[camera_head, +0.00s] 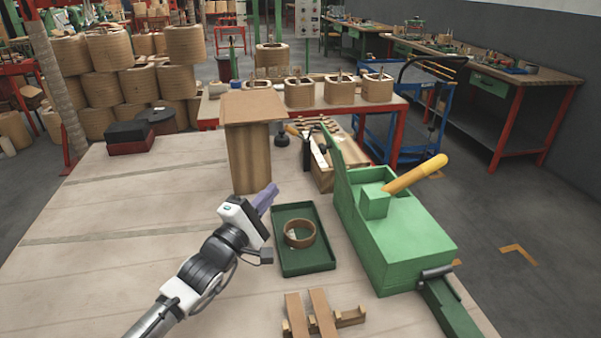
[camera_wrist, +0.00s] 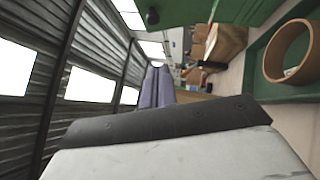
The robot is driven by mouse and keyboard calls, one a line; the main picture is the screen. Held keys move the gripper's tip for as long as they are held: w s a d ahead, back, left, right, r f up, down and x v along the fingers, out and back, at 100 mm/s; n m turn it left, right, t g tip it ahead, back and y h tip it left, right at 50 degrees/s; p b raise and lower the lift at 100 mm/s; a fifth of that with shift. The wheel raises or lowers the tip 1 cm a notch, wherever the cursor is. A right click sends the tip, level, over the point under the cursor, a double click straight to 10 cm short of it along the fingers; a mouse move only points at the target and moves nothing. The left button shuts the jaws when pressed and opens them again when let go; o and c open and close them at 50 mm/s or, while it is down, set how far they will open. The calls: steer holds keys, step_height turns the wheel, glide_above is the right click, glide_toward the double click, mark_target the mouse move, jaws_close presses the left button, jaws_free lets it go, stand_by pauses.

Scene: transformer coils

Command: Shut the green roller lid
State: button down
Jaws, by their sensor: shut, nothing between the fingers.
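A green box-shaped device (camera_head: 405,245) stands on the right of the table. A raised green block with a yellow handle (camera_head: 415,175) slants up from its top, and a dark roller (camera_head: 437,272) sits at its near end. I cannot tell for certain which part is the lid; a thin green strip (camera_head: 331,145) rises at its far end. My gripper (camera_head: 268,196), with purple fingers, is shut and empty above the table, left of the device, with the green tray between them. Its fingers show close together in the wrist view (camera_wrist: 157,88).
The green tray (camera_head: 307,267) holds a brown ring (camera_head: 300,233); the ring also shows in the wrist view (camera_wrist: 288,52). A tall wooden stand (camera_head: 249,160) is behind my gripper. Wooden pieces (camera_head: 320,313) lie at the near edge. The table's left side is mostly clear.

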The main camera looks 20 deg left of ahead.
steer(key=w+d+r+p, duration=0.4)
steer(key=w+d+p, duration=0.1)
steer(key=w, duration=0.6)
steer(key=shift+p, duration=0.45)
steer(key=shift+d+r, duration=0.1)
